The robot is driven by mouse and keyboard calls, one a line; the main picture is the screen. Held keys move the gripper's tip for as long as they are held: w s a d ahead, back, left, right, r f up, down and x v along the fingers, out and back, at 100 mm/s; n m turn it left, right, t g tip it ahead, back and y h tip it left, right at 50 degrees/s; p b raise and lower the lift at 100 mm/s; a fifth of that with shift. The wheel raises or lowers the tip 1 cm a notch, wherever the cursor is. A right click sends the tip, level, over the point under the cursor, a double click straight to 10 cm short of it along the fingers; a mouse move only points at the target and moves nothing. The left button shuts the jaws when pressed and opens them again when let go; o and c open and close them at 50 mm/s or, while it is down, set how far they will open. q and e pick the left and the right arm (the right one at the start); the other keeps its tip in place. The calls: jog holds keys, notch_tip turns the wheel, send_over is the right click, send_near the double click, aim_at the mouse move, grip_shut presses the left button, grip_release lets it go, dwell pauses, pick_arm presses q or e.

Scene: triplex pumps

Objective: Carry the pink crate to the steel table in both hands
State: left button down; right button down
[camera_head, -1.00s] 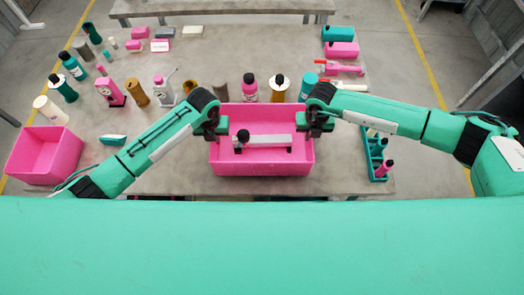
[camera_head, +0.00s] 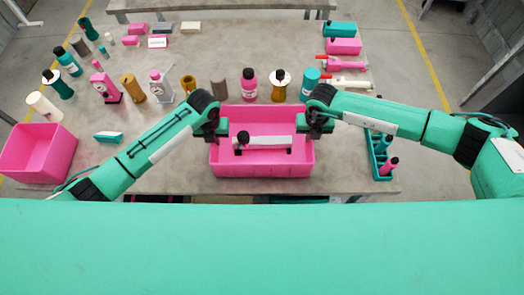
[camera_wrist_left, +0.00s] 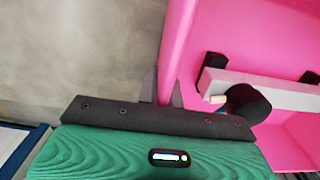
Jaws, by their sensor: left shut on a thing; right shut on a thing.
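The pink crate (camera_head: 262,170) is in front of me, over the near part of the big grey table (camera_head: 320,187). It looks level; the head view does not settle its height above the top. Inside lies a pale bar with black feet and a black knob (camera_head: 243,137). My left gripper (camera_head: 221,125) is shut on the crate's left wall, which shows between its fingers in the left wrist view (camera_wrist_left: 162,90). My right gripper (camera_head: 306,125) is shut on the right wall. Which surface is the steel table, I cannot tell.
Another pink crate (camera_head: 38,152) stands at the left end. Several bottles and cylinders stand beyond the held crate, including a pink bottle (camera_head: 249,85). A teal rack (camera_head: 381,165) is close on the right. Another grey tabletop (camera_head: 220,6) shows at the far edge.

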pick_arm(q)
jog(key=shift+f+b, duration=0.6)
jog(key=shift+f, duration=0.1)
pick_arm(e)
jog(key=shift+f, duration=0.75)
pick_arm(q)
jog(key=c, duration=1.6)
grip_release()
pick_arm(e)
jog(key=c, duration=1.6)
grip_release()
jog(key=shift+r, duration=0.1)
pick_arm(q)
notch_tip(320, 180, up, 12)
jog(key=shift+f, duration=0.1)
pick_arm(e)
notch_tip(320, 180, up, 12)
jog(key=shift+f, duration=0.1)
